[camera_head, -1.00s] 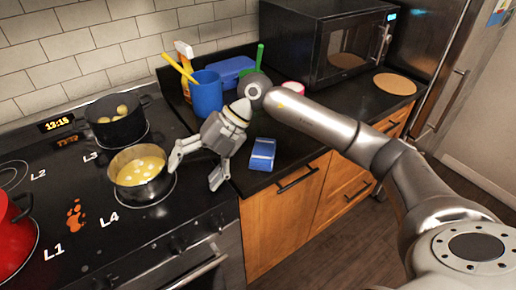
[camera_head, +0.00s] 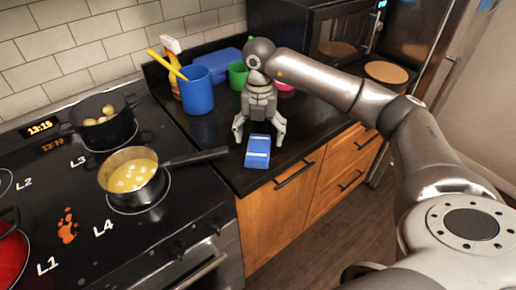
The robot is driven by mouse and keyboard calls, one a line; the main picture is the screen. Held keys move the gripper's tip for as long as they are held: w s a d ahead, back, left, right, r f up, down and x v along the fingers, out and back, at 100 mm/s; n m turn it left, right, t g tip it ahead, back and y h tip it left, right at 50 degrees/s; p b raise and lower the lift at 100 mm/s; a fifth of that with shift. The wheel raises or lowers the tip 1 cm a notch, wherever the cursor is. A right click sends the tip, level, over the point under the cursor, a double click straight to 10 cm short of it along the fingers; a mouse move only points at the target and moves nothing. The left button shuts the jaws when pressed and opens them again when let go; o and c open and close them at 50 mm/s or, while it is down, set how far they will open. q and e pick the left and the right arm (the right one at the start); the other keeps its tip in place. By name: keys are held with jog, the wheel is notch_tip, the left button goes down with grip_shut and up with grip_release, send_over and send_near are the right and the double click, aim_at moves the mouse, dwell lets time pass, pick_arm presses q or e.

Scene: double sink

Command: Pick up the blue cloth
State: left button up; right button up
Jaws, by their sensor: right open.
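The blue cloth (camera_head: 257,151) is a small folded blue piece with a pale stripe. It lies on the black counter near its front edge, right of the stove. My right gripper (camera_head: 259,136) points down with its fingers spread, just behind and above the cloth in the picture. The fingers are open and empty, one toward each side of the cloth. I cannot tell whether they touch the counter. My left gripper is not in view.
A pot of yellow food (camera_head: 133,178) sits on the stove, its handle reaching toward the cloth. A dark pot (camera_head: 103,128) stands behind it. A blue cup (camera_head: 197,92), a green cup (camera_head: 238,75) and a blue box (camera_head: 217,65) stand behind the gripper. A microwave (camera_head: 330,38) is at the back.

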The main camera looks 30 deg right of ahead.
aim_at(258, 146)
notch_tip(258, 146, down, 4)
jog(key=shift+w+f+p, duration=0.1)
jog(key=shift+f+p, duration=0.1)
jog(key=shift+p, duration=0.55)
jog(key=shift+f, duration=0.3)
jog(key=c, duration=1.2)
jog(key=shift+w+r, duration=0.1)
jog(key=shift+r, duration=0.1)
